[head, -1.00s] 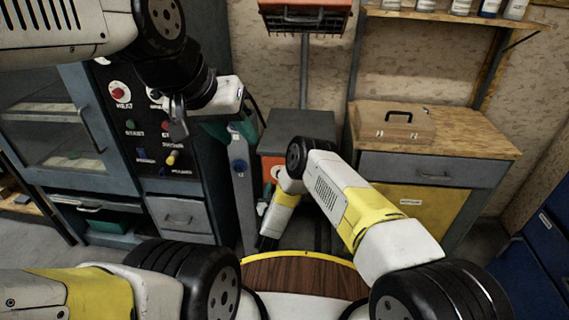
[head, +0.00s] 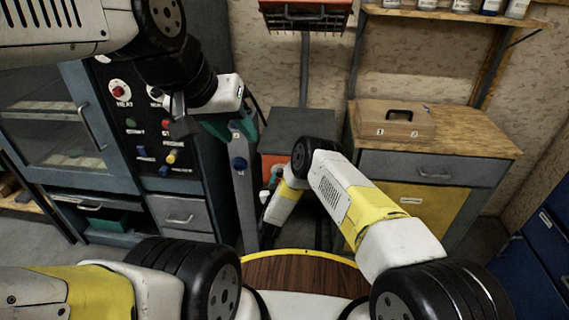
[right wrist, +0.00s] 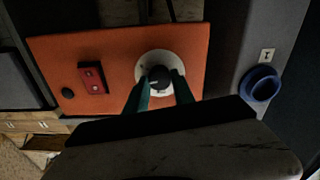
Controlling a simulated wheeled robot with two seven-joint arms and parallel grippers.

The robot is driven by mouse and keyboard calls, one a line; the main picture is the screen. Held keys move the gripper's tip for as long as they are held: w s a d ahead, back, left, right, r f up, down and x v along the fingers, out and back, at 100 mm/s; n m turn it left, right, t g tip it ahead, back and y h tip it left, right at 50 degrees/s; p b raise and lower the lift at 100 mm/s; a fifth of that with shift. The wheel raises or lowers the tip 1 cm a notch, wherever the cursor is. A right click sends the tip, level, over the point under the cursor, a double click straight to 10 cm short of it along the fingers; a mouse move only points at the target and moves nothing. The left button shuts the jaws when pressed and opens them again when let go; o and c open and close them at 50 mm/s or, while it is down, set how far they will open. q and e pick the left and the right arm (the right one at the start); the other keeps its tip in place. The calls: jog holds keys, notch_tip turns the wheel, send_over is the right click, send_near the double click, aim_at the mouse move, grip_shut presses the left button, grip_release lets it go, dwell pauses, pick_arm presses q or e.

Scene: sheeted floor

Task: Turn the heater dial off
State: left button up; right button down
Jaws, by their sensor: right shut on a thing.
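The heater dial (right wrist: 160,76) is a black knob on a round white plate, set in an orange panel (right wrist: 112,70) in the right wrist view. A pale mark shows on the left of its face. The teal fingers of my right gripper (right wrist: 161,91) are shut on the dial, one on each side. In the head view my right gripper (head: 271,178) is at the orange front of the heater (head: 268,162), and my wrist hides the dial there. My left gripper (head: 178,118) hangs in front of the black control panel at left; its jaw opening is unclear.
A red rocker switch (right wrist: 93,76) is on the orange panel. A blue knob (head: 239,165) on a grey post stands just left of the heater. An oven-like cabinet (head: 50,120) is at left, and a wooden-topped cabinet (head: 480,150) at right.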

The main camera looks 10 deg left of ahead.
jog(key=shift+a+n, duration=0.1)
jog(key=shift+n, duration=0.2)
jog(key=n, duration=0.2)
jog(key=shift+n, duration=0.4)
jog(key=n, duration=0.4)
jog(key=shift+n, duration=0.3)
jog(key=n, duration=0.4)
jog(key=shift+n, duration=0.3)
jog(key=shift+f+n, duration=0.1)
jog(key=shift+n, duration=1.5)
jog(key=c, duration=1.1)
grip_release()
jog(key=shift+o, duration=0.2)
